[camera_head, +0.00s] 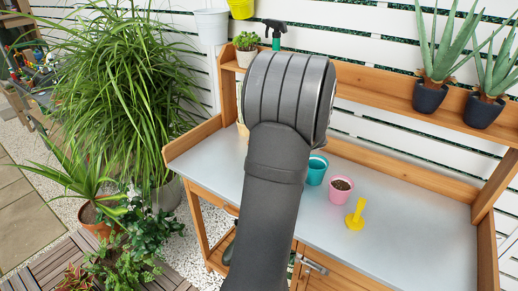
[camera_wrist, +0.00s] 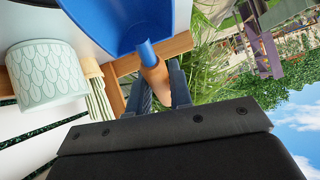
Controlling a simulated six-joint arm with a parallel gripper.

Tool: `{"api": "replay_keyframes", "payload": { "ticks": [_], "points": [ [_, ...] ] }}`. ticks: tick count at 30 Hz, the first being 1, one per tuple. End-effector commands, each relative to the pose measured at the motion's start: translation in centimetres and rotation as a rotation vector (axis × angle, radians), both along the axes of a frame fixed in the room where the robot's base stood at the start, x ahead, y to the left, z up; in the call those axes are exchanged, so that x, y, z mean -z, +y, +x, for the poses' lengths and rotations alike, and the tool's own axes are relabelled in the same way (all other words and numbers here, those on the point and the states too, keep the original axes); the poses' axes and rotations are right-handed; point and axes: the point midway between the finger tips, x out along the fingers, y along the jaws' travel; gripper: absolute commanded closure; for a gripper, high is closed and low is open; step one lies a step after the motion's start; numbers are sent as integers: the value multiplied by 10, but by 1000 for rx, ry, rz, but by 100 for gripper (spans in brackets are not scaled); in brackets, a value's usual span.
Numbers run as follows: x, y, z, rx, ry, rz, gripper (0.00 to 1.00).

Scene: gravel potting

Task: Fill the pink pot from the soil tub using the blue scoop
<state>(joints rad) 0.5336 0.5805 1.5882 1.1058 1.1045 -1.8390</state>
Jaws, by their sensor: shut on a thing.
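The pink pot (camera_head: 340,189) stands upright on the grey bench top with dark soil showing inside. The blue scoop (camera_wrist: 128,22) shows at the top of the wrist view, with a tan handle. My gripper (camera_wrist: 160,84) is shut on that handle. The scoop's load cannot be seen. In the head view my arm covers the gripper, the scoop and the bench behind them. A pale tub with a leaf pattern (camera_wrist: 46,75) shows at the left of the wrist view; whether it is the soil tub I cannot tell.
A teal pot (camera_head: 316,169) stands just left of the pink pot. The bench top (camera_head: 420,235) is clear to the right. A shelf (camera_head: 385,98) with potted plants runs along the back.

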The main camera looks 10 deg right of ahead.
Motion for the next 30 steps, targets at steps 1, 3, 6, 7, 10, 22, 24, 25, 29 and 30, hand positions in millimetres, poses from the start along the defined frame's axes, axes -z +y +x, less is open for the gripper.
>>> {"api": "replay_keyframes", "payload": {
  "ticks": [1,3,6,7,10,22,24,25,29,30],
  "points": [
    [4,0,0,1,1,2,100],
    [8,0,0,2,-1,3,100],
    [14,-1,-1,2,-3,5,100],
    [16,-1,-1,1,-4,5,100],
    [21,-1,-1,0,-7,7,100],
    [42,-7,-9,1,4,-2,100],
    [45,-9,-11,1,8,-5,100],
    [46,-10,-12,1,10,-7,100],
    [52,-13,-15,1,17,-13,100],
    [52,-15,-17,2,19,-16,100]
  ]
}}
